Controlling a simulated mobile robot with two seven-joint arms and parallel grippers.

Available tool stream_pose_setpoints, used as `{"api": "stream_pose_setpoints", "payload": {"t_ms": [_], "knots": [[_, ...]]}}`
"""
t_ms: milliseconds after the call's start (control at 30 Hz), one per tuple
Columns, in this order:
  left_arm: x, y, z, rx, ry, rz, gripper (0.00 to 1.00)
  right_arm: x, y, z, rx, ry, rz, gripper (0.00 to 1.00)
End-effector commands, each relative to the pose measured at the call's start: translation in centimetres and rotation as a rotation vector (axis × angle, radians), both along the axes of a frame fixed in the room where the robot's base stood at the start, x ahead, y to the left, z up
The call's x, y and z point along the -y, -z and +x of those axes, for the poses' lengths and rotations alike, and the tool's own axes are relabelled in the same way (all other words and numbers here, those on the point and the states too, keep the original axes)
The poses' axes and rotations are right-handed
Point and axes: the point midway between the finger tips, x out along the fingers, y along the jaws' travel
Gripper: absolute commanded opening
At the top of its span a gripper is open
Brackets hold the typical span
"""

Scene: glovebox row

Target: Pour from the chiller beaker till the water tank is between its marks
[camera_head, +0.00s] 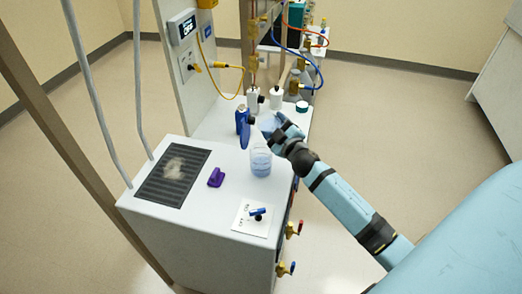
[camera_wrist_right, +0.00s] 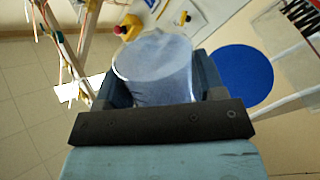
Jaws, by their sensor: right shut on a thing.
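My right gripper (camera_head: 277,127) is shut on the chiller beaker, a clear vessel with a bluish tint. The beaker (camera_wrist_right: 155,72) sits between the fingers in the wrist view, and a small part of it (camera_head: 267,121) shows in the head view. The gripper holds it above and just behind the water tank (camera_head: 260,162), a translucent vessel with pale blue liquid on the white chiller top (camera_head: 222,208). The tank's marks are too small to read. I cannot tell whether liquid is leaving the beaker. My left gripper is not in view.
A blue disc-like lid (camera_head: 245,136) stands beside the tank, with a blue bottle (camera_head: 241,118) behind it. A purple piece (camera_head: 216,177) and a dusty vent grille (camera_head: 173,176) lie left. A blue-handled valve (camera_head: 258,213) is in front. White bottles (camera_head: 253,100) stand behind.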

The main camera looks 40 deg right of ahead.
Motion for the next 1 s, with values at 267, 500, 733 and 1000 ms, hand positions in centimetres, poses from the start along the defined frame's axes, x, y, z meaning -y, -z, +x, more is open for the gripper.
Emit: {"api": "stream_pose_setpoints", "payload": {"t_ms": [267,500,733,1000], "knots": [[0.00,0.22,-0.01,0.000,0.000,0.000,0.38,0.02,0.04,0.01,0.001,0.000,-0.018,0.36],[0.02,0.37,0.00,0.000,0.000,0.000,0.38,0.04,0.10,0.01,0.001,0.000,-0.034,0.36],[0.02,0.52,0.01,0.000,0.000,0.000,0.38,0.07,0.16,0.01,0.002,0.000,-0.050,0.36],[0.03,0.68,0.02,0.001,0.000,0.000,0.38,0.08,0.23,0.01,0.003,0.000,-0.067,0.36]]}}
